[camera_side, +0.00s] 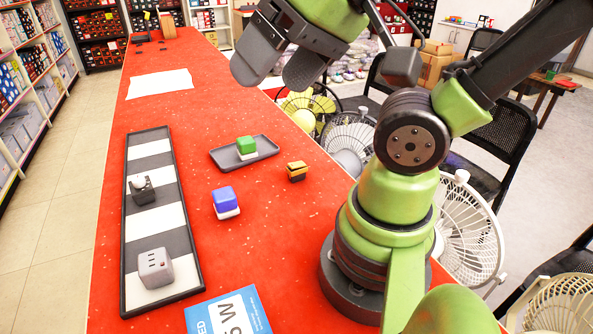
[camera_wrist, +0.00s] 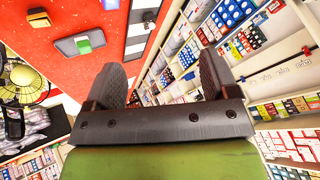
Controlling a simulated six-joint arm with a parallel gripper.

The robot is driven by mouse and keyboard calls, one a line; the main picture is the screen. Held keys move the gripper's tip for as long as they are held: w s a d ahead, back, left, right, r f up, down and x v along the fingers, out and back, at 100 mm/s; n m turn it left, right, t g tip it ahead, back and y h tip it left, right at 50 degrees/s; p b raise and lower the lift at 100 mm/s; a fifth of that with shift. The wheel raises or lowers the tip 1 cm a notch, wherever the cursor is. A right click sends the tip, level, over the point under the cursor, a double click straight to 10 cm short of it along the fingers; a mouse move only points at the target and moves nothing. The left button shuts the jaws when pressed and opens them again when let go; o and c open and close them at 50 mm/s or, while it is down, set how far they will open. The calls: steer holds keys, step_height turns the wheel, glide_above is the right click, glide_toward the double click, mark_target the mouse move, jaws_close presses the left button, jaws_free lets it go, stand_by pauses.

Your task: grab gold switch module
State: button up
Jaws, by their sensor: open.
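The gold switch module (camera_side: 297,171) is a small block with a gold top on a black base. It sits upright on the red table, right of the small grey tray. It also shows in the wrist view (camera_wrist: 38,18) at the upper left. My gripper (camera_side: 280,66) is open and empty, high above the table and beyond the module in the side view. In the wrist view my gripper (camera_wrist: 160,76) has its two dark fingers spread apart, with the module well outside them.
A green module (camera_side: 246,145) lies on the small grey tray (camera_side: 225,158). A blue-and-white module (camera_side: 226,203) stands nearby. A long striped tray (camera_side: 145,147) holds a dark module (camera_side: 142,189) and a grey socket block (camera_side: 155,268). A blue box (camera_side: 228,314) lies at the front.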

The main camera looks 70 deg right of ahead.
steer(key=m+g+h, duration=0.3)
steer(key=m+h, duration=0.1)
steer(key=h, duration=0.2)
glide_above(296, 163)
steer(key=s+a, duration=0.2)
step_height(296, 163, down, 14)
steer(key=f, duration=0.3)
steer(key=d+f+y, duration=0.1)
steer(key=f, duration=0.3)
steer(key=d+f+y, duration=0.1)
steer(key=f, duration=0.2)
steer(key=shift+d+f, duration=0.15)
steer(key=shift+f, duration=0.05)
steer(key=shift+a+x, duration=0.25)
steer(key=shift+x, duration=1.1)
steer(key=shift+a+x, duration=0.2)
steer(key=shift+x, duration=1.1)
steer(key=shift+w, duration=0.1)
